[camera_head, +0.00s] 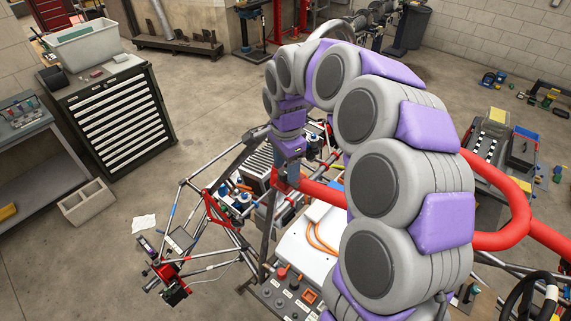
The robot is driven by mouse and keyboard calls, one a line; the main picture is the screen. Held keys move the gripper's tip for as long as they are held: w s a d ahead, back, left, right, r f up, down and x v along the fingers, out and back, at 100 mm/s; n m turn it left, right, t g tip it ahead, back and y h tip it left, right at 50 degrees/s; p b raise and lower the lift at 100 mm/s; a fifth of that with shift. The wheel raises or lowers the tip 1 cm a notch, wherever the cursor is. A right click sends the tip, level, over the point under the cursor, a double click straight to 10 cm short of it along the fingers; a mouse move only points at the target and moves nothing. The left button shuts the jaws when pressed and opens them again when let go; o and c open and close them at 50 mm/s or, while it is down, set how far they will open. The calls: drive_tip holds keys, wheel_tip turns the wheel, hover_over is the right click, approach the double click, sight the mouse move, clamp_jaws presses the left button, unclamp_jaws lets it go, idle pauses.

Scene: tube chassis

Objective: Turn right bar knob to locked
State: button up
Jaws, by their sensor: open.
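My arm arches over the tube chassis (215,268) from the lower right, and its end points down at the middle of the frame. My gripper (287,172) is open, small in the picture, beside a red tube joint. A red bar (322,194) runs right from that joint, partly behind my arm. I cannot tell whether the gripper touches the joint. The right bar knob cannot be made out for certain; the gripper and arm cover part of this area. Small blue-topped parts (226,188) sit left of the gripper.
A control panel (284,299) with a red button and several knobs lies at the bottom. A red tubular frame (515,205) curves at right. Open floor lies left of the chassis.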

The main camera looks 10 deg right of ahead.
drive_tip(key=shift+f, duration=0.45)
drive_tip(key=shift+a, duration=0.65)
drive_tip(key=shift+c, duration=0.7)
drive_tip(key=shift+d, duration=0.35)
drive_tip(key=c, duration=0.9)
